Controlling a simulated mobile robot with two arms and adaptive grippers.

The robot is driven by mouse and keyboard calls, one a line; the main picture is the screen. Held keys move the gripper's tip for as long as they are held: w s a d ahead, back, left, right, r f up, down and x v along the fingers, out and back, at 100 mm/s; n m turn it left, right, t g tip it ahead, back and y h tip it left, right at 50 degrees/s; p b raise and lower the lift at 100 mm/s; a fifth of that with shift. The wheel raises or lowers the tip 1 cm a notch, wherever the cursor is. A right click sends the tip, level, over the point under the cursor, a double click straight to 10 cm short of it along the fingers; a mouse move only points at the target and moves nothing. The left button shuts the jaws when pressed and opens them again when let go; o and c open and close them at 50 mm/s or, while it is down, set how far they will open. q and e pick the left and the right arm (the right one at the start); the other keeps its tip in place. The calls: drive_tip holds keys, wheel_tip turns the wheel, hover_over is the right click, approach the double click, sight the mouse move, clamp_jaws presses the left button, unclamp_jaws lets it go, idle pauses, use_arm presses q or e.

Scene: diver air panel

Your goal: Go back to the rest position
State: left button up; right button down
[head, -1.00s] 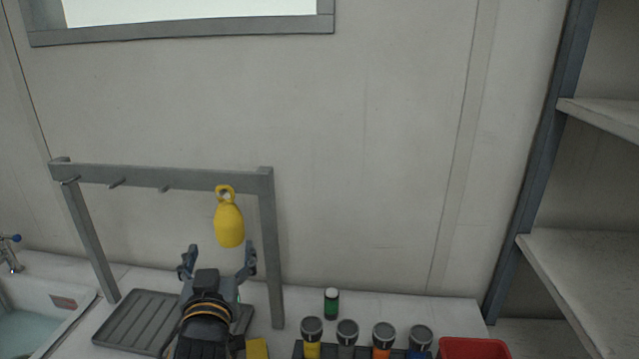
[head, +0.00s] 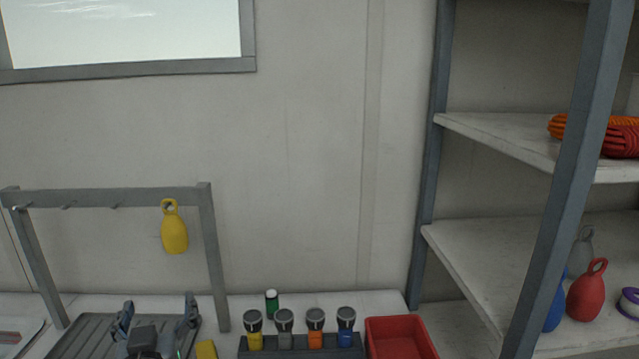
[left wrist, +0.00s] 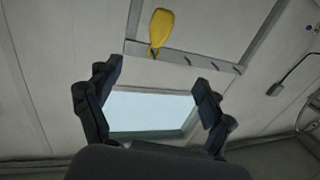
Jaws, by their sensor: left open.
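My left gripper (head: 155,318) is open and empty at the lower left of the head view, below the hanging yellow weight and above the grey ribbed tray (head: 75,330). The yellow weight (head: 174,232) hangs by its loop from a hook on the grey rack (head: 120,196), apart from my fingers. In the left wrist view the open fingers (left wrist: 160,92) frame the window, and the yellow weight (left wrist: 161,29) shows beyond them on the rack bar. My right gripper is not in view.
Several flashlights (head: 284,320) stand in a dark holder beside a red bin (head: 400,338). A green bottle (head: 271,302) and a yellow block (head: 206,349) are nearby. A shelf unit (head: 428,150) at right holds ropes (head: 620,140) and a red weight (head: 587,292).

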use_arm(q)
wheel_tip(320, 180, down, 9)
drive_tip(key=s+m+g+h, duration=0.1)
drive_tip(key=s+g+h, duration=0.1)
drive_tip(key=g, duration=0.1)
drive_tip(key=s+d+f+m+g+h, duration=0.25)
drive_tip(key=s+f+g, duration=0.25)
drive_tip(key=s+f, duration=0.65)
drive_tip(key=s+d+f+m+g+h, duration=0.1)
drive_tip(key=s+d+f+m+g, duration=0.15)
drive_tip(key=s+f+g, duration=0.6)
drive_tip(key=s+f+t+b, duration=0.1)
drive_tip(key=s+f, duration=0.2)
drive_tip(key=f, duration=1.3)
drive_tip(key=s+f+t+b, duration=0.1)
drive_tip(key=s+f+b, duration=0.15)
drive_tip(key=f, duration=1.25)
drive_tip(key=s+a+f+g, duration=0.1)
drive_tip(key=s+a+f, duration=0.1)
drive_tip(key=s+f, duration=1.4)
drive_tip(key=shift+s+a+f+b, duration=0.2)
drive_tip(key=shift+f+b, duration=0.2)
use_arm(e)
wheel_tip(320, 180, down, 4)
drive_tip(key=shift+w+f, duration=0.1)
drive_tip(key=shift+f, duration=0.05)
use_arm(q)
drive_tip(key=shift+g, duration=0.25)
